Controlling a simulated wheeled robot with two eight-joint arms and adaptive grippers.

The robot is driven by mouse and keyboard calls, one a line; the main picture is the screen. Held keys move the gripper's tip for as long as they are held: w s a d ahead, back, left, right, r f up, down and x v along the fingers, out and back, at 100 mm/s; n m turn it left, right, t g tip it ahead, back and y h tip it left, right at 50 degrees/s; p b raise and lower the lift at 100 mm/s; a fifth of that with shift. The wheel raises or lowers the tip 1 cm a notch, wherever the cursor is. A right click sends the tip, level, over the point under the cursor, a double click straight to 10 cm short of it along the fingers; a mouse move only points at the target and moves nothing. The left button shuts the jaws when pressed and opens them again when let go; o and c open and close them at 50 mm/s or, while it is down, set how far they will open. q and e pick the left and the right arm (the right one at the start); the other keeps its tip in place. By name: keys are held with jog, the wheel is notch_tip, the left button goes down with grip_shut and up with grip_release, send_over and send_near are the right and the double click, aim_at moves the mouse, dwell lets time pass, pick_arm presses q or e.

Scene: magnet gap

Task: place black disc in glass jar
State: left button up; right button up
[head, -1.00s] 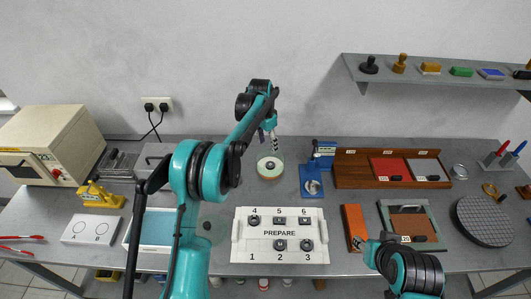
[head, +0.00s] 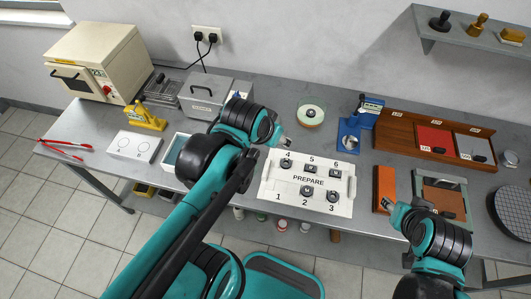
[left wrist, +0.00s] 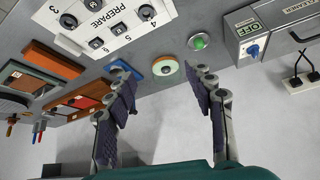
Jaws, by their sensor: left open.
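The glass jar (head: 311,104) stands at the back middle of the table, with pale green and orange colouring. The jar also shows in the left wrist view (left wrist: 165,66), between and beyond my fingers. My left gripper (head: 283,143) is in front of and left of the jar. In the left wrist view its fingers (left wrist: 160,72) are apart with nothing between them. My right gripper (head: 384,206) is low near the orange block; its jaws are too small to read.
A white PREPARE board (head: 300,210) holds several small dark pieces; spot 1 is bare. A blue stand (head: 350,135) is right of the jar, beside a wooden tray (head: 400,125). A grey box (head: 205,98) and white oven (head: 98,62) stand left. A shelf (head: 470,45) overhangs at right.

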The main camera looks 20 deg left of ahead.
pick_arm(q)
jog(key=shift+n+t, duration=0.4)
jog(key=shift+n, duration=0.1)
jog(key=s+f, duration=0.1)
jog(key=s, duration=0.1)
jog(key=s+f, duration=0.2)
jog(key=shift+s+a+f, duration=0.1)
